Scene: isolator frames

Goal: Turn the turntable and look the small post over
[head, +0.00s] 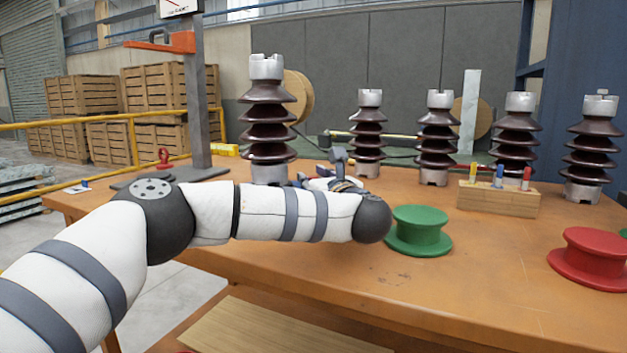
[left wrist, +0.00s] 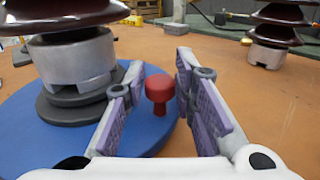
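The blue turntable (left wrist: 30,130) shows in the left wrist view as a flat disc with dark rings on it. A brown ribbed post with a grey metal foot (left wrist: 80,62) stands upright on these rings; its top is cut off there. In the head view a brown ribbed post with a metal cap (head: 268,112) rises behind my left arm, which hides the turntable. A red knob (left wrist: 160,90) stands up near the disc's right edge. My left gripper (left wrist: 162,65) is open, with one finger on each side of the knob; it shows partly in the head view (head: 340,170). My right gripper is out of view.
More brown posts (head: 438,135) stand along the back of the table. A green spool (head: 418,230), a red spool (head: 592,258) and a wooden block with coloured pegs (head: 498,198) are to the right. The front middle of the table is clear.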

